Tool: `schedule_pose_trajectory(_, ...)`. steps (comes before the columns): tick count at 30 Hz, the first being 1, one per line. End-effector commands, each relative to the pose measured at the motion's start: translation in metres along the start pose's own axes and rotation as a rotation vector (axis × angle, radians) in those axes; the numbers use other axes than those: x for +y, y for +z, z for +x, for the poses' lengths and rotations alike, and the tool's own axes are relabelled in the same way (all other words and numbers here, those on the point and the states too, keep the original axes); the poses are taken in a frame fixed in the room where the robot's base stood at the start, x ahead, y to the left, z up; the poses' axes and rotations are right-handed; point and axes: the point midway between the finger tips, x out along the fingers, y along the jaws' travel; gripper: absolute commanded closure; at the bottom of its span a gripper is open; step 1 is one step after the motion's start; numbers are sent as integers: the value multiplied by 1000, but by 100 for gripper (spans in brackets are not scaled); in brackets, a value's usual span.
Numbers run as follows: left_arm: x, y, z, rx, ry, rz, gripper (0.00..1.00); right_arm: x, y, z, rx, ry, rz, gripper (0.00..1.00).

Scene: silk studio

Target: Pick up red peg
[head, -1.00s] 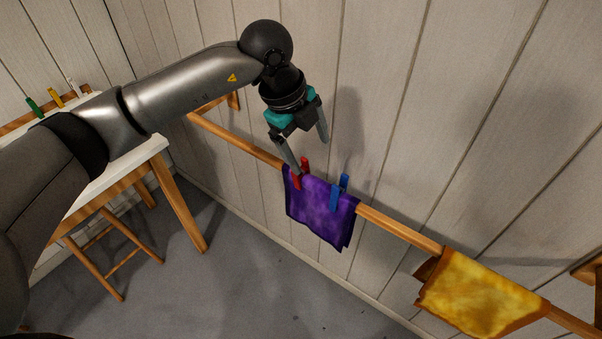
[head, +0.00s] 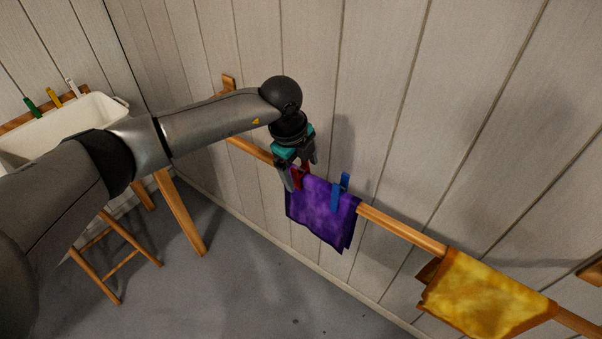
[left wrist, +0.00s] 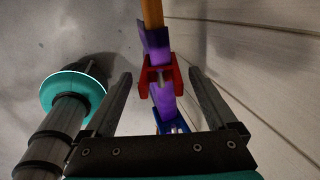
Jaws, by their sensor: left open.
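The red peg (head: 297,178) is clipped over the purple cloth (head: 318,213) on the wooden rail (head: 400,231). In the left wrist view the red peg (left wrist: 159,77) stands between the two open fingers, with a gap on each side. My left gripper (head: 300,172) is open, just above and around the red peg, and partly hides it in the head view. A blue peg (head: 340,192) clips the same cloth to the right. It also shows in the left wrist view (left wrist: 172,124), below the red peg. My right gripper is not in view.
A yellow cloth (head: 483,293) hangs farther right on the rail. The panelled wall (head: 440,130) runs close behind the rail. A white basin (head: 100,113) on a wooden stand is at the left, with green, yellow and white pegs behind it.

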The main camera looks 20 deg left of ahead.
Motion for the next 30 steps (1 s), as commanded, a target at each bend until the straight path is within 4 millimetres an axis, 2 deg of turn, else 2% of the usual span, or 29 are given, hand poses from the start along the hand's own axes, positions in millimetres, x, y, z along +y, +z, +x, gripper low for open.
schedule_pose_trajectory(1, 0, 1, 9, 1, 2, 0, 9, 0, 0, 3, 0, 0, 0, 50)
schedule_pose_trajectory(6, -1, 2, 30, 1, 1, 1, 9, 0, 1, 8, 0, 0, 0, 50)
schedule_pose_trajectory(16, -1, 2, 35, 1, 0, 1, 10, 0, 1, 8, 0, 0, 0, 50)
schedule_pose_trajectory(30, -1, 2, 35, 1, 0, 0, 63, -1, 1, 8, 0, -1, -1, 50)
